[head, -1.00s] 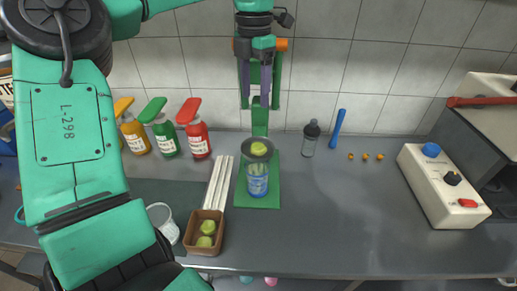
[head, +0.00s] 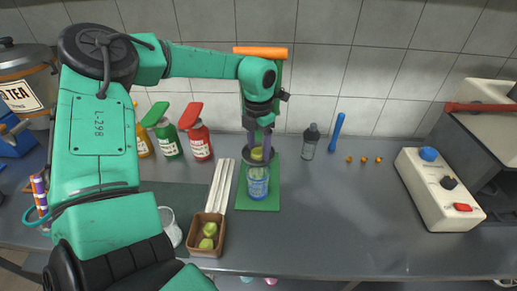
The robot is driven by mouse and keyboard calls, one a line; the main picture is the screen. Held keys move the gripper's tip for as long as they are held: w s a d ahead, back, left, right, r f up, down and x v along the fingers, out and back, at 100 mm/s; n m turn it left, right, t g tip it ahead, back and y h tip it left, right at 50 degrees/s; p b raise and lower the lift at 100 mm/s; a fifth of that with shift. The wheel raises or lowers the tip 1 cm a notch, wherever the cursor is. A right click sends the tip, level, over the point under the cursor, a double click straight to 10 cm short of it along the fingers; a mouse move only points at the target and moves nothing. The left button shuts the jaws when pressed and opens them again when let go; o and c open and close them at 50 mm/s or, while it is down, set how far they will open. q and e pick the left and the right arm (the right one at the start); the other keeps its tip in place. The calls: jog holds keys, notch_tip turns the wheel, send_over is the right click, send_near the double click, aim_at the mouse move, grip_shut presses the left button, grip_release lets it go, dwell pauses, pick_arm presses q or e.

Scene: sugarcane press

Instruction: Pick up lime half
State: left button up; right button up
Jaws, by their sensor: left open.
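A yellow-green lime half (head: 257,154) sits on top of the clear vessel with blue at its base (head: 257,183), which stands on the green press base (head: 270,200). My left gripper (head: 259,153) reaches down over it from above, with its purple-grey fingers apart on either side of the lime half. The fingers partly hide the lime half and the vessel's top, and I cannot tell whether they touch it. More green lime pieces (head: 209,230) lie in a small brown box (head: 205,252) at the front. My right gripper is not in view.
Pale sticks (head: 219,186) lie left of the press. A dark shaker (head: 310,142) and blue tool (head: 337,131) are behind right. The right-centre counter (head: 335,225) is clear.

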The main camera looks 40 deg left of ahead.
pick_arm(q)
grip_shut()
jog(key=shift+r, duration=0.1)
